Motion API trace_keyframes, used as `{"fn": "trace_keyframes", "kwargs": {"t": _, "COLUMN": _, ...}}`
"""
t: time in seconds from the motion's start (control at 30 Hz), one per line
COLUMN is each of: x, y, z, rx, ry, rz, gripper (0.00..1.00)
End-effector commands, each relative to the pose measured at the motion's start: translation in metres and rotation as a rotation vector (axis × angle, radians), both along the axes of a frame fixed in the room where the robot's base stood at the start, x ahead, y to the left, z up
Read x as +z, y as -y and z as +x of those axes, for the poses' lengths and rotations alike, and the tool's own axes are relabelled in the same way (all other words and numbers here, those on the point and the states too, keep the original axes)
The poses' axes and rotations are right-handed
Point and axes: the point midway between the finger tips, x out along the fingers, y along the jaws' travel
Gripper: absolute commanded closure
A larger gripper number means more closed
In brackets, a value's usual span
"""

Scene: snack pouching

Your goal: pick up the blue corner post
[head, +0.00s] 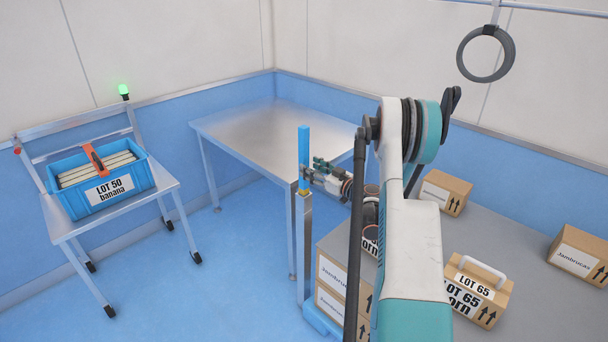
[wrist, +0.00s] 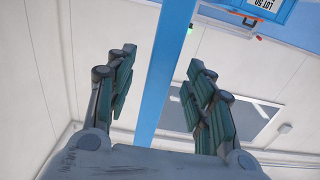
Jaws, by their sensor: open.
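In the wrist view, the blue post (wrist: 168,65) runs through the gap between the two fingers of my gripper (wrist: 161,66). The fingers are spread, with a visible gap on each side of the post. Whether either finger touches it at depth cannot be told.
A steel table (head: 255,125) with a bare top stands behind the post. Cardboard boxes (head: 446,192) stand on the grey surface (head: 500,215) at right. A dark ring (head: 486,54) hangs above.

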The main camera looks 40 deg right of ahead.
Motion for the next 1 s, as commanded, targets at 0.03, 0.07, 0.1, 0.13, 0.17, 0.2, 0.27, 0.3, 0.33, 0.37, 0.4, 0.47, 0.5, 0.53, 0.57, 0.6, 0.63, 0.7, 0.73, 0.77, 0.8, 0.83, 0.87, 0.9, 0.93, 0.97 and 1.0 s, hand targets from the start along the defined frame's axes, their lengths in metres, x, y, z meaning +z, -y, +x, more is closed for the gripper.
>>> {"fn": "trace_keyframes", "kwargs": {"t": 0.03, "x": -0.001, "y": -0.003, "z": 0.008, "rx": 0.004, "ry": 0.0, "rz": 0.0, "gripper": 0.52}}
{"fn": "trace_keyframes", "kwargs": {"t": 0.07, "x": -0.001, "y": -0.003, "z": 0.013, "rx": 0.005, "ry": 0.0, "rz": 0.0, "gripper": 0.52}}
{"fn": "trace_keyframes", "kwargs": {"t": 0.1, "x": 0.0, "y": -0.004, "z": 0.019, "rx": 0.004, "ry": 0.0, "rz": 0.0, "gripper": 0.52}}
{"fn": "trace_keyframes", "kwargs": {"t": 0.13, "x": 0.001, "y": -0.004, "z": 0.023, "rx": 0.003, "ry": 0.0, "rz": 0.0, "gripper": 0.52}}
{"fn": "trace_keyframes", "kwargs": {"t": 0.17, "x": 0.001, "y": -0.004, "z": 0.027, "rx": 0.003, "ry": 0.0, "rz": 0.0, "gripper": 0.52}}
{"fn": "trace_keyframes", "kwargs": {"t": 0.2, "x": 0.001, "y": -0.005, "z": 0.032, "rx": 0.003, "ry": 0.0, "rz": 0.0, "gripper": 0.52}}
{"fn": "trace_keyframes", "kwargs": {"t": 0.27, "x": 0.002, "y": -0.005, "z": 0.038, "rx": 0.003, "ry": 0.0, "rz": 0.0, "gripper": 0.52}}
{"fn": "trace_keyframes", "kwargs": {"t": 0.3, "x": 0.002, "y": -0.005, "z": 0.04, "rx": 0.003, "ry": 0.0, "rz": 0.0, "gripper": 0.52}}
{"fn": "trace_keyframes", "kwargs": {"t": 0.33, "x": 0.002, "y": -0.005, "z": 0.042, "rx": 0.002, "ry": 0.0, "rz": 0.0, "gripper": 0.52}}
{"fn": "trace_keyframes", "kwargs": {"t": 0.37, "x": 0.003, "y": -0.005, "z": 0.042, "rx": 0.002, "ry": 0.0, "rz": 0.0, "gripper": 0.52}}
{"fn": "trace_keyframes", "kwargs": {"t": 0.4, "x": 0.003, "y": -0.005, "z": 0.043, "rx": 0.001, "ry": 0.0, "rz": 0.0, "gripper": 0.52}}
{"fn": "trace_keyframes", "kwargs": {"t": 0.47, "x": 0.004, "y": -0.005, "z": 0.043, "rx": 0.001, "ry": 0.0, "rz": 0.0, "gripper": 0.52}}
{"fn": "trace_keyframes", "kwargs": {"t": 0.5, "x": 0.004, "y": -0.005, "z": 0.043, "rx": 0.001, "ry": 0.0, "rz": 0.0, "gripper": 0.52}}
{"fn": "trace_keyframes", "kwargs": {"t": 0.53, "x": 0.004, "y": -0.005, "z": 0.043, "rx": 0.001, "ry": 0.0, "rz": 0.0, "gripper": 0.52}}
{"fn": "trace_keyframes", "kwargs": {"t": 0.57, "x": 0.004, "y": -0.005, "z": 0.043, "rx": 0.001, "ry": 0.0, "rz": 0.0, "gripper": 0.52}}
{"fn": "trace_keyframes", "kwargs": {"t": 0.6, "x": 0.004, "y": -0.005, "z": 0.043, "rx": 0.001, "ry": 0.0, "rz": 0.0, "gripper": 0.58}}
{"fn": "trace_keyframes", "kwargs": {"t": 0.63, "x": 0.004, "y": -0.005, "z": 0.042, "rx": 0.001, "ry": 0.0, "rz": 0.0, "gripper": 0.65}}
{"fn": "trace_keyframes", "kwargs": {"t": 0.7, "x": 0.004, "y": -0.005, "z": 0.042, "rx": 0.001, "ry": 0.0, "rz": 0.0, "gripper": 0.81}}
{"fn": "trace_keyframes", "kwargs": {"t": 0.73, "x": 0.004, "y": -0.005, "z": 0.042, "rx": 0.001, "ry": 0.0, "rz": 0.0, "gripper": 0.88}}
{"fn": "trace_keyframes", "kwargs": {"t": 0.77, "x": 0.004, "y": -0.005, "z": 0.042, "rx": 0.001, "ry": 0.0, "rz": 0.0, "gripper": 0.95}}
{"fn": "trace_keyframes", "kwargs": {"t": 0.8, "x": 0.004, "y": -0.005, "z": 0.042, "rx": 0.001, "ry": 0.0, "rz": 0.0, "gripper": 1.0}}
{"fn": "trace_keyframes", "kwargs": {"t": 0.83, "x": 0.004, "y": -0.005, "z": 0.042, "rx": 0.001, "ry": 0.0, "rz": 0.0, "gripper": 1.0}}
{"fn": "trace_keyframes", "kwargs": {"t": 0.87, "x": 0.004, "y": -0.005, "z": 0.042, "rx": 0.001, "ry": 0.0, "rz": 0.0, "gripper": 1.0}}
{"fn": "trace_keyframes", "kwargs": {"t": 0.9, "x": 0.004, "y": -0.005, "z": 0.042, "rx": 0.001, "ry": 0.0, "rz": 0.0, "gripper": 1.0}}
{"fn": "trace_keyframes", "kwargs": {"t": 0.93, "x": 0.004, "y": -0.005, "z": 0.042, "rx": 0.001, "ry": 0.0, "rz": 0.0, "gripper": 1.0}}
{"fn": "trace_keyframes", "kwargs": {"t": 0.97, "x": 0.004, "y": -0.005, "z": 0.042, "rx": 0.001, "ry": 0.0, "rz": 0.0, "gripper": 1.0}}
{"fn": "trace_keyframes", "kwargs": {"t": 1.0, "x": 0.004, "y": -0.005, "z": 0.042, "rx": 0.001, "ry": 0.0, "rz": 0.0, "gripper": 1.0}}
